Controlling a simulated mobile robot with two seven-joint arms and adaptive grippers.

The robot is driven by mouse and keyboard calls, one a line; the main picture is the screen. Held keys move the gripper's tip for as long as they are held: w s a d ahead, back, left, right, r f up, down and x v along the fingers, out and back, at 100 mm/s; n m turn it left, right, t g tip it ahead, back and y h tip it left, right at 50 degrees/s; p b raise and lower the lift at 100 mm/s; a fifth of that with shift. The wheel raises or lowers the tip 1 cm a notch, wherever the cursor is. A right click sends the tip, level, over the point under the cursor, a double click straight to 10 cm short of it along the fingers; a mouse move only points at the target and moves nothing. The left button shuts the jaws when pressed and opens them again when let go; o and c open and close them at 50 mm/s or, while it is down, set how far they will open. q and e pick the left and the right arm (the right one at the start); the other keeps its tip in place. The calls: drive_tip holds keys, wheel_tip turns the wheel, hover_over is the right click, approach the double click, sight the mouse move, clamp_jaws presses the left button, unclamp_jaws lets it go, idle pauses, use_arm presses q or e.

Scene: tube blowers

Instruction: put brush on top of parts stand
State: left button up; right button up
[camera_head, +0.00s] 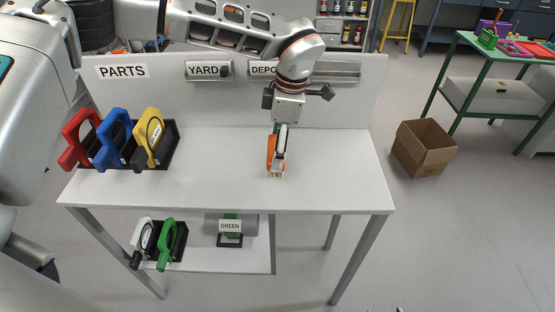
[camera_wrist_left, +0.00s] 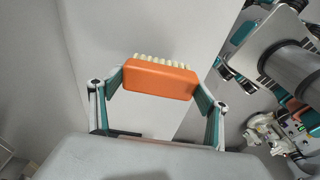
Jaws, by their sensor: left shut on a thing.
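The parts stand (camera_head: 330,170) is a white table with a back panel marked PARTS (camera_head: 122,71) in the head view. My left gripper (camera_head: 279,158) hangs over the middle of its top, pointing down. It is shut on the brush (camera_head: 270,152), an orange block with pale bristles. In the left wrist view the brush (camera_wrist_left: 158,79) lies across between the two fingers, bristles on the far side. The bristles are close to the stand's top; I cannot tell if they touch it. My right gripper is not in view.
Red (camera_head: 78,140), blue (camera_head: 113,140) and yellow (camera_head: 149,138) tools sit in black holders at the top's left. A lower shelf holds white and green tools. The right part of the top is clear. A cardboard box (camera_head: 424,150) stands on the floor to the right.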

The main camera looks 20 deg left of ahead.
use_arm(q)
drive_tip(key=shift+f, duration=0.45)
wheel_tip(320, 180, down, 4)
drive_tip(key=shift+r, duration=0.15)
drive_tip(key=shift+c, duration=0.4)
drive_tip(key=o, duration=1.2)
drive_tip(key=shift+o, duration=0.2)
drive_tip(key=shift+r, duration=0.1)
drive_tip(key=r, duration=0.4)
drive_tip(key=d+r, duration=0.1)
drive_tip(key=r, duration=0.6)
drive_tip(key=shift+w+d+r, duration=0.2)
drive_tip(key=shift+d+r, duration=0.15)
drive_tip(key=shift+r, duration=0.05)
